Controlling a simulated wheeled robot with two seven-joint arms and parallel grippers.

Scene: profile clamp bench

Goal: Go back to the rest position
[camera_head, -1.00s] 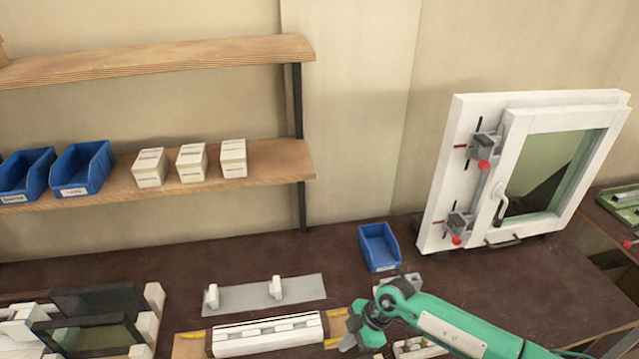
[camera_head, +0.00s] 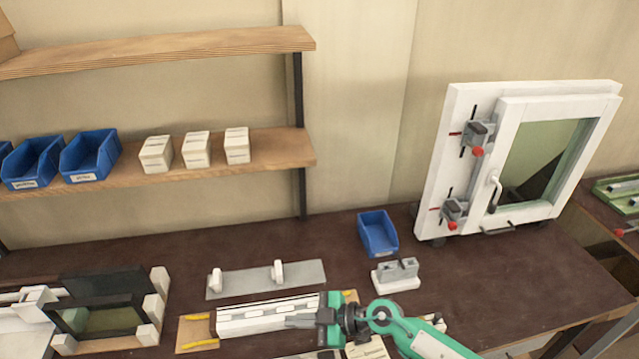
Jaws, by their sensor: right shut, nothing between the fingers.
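My right gripper (camera_head: 300,321) is in the lower middle of the head view, its green arm coming in from the lower right. It is shut and empty, pointing left over the white profile (camera_head: 258,312). I cannot tell whether it touches the profile. The profile lies on a wooden board with yellow marks (camera_head: 197,332), and the gripper and wrist hide part of its right end. A grey clamp block on a white base (camera_head: 397,275) stands to the right of the profile. My left gripper is out of view.
A grey plate with two white pegs (camera_head: 250,280) lies behind the profile. A blue bin (camera_head: 377,234) stands behind the clamp block. A white window frame with red-tipped clamps (camera_head: 450,165) stands at the right. Dark frames (camera_head: 108,318) lie at the left. The shelf (camera_head: 250,160) is above the bench.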

